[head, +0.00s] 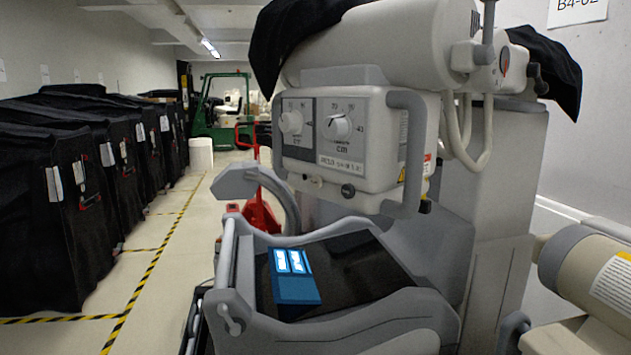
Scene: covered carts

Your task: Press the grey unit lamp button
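The grey unit (455,230) stands in the middle right, a wheeled-looking medical machine with a boxy control head (362,140). The head's front has two round white dials (337,127) with scales and a printed label strip below them. Under the strip, on the lower edge, is a small dark round button or knob (348,190), with a smaller light fitting (313,182) to its left. I cannot tell from its marking which one is the lamp button. Grey handles flank the head. Neither of my grippers shows in the head view.
A blue box (295,290) lies on the unit's dark tray. Black covered carts (45,210) line the left side. A green forklift (222,110) and red pallet jack (262,215) stand behind. A beige cylinder (590,268) fills the lower right. The left aisle floor is clear.

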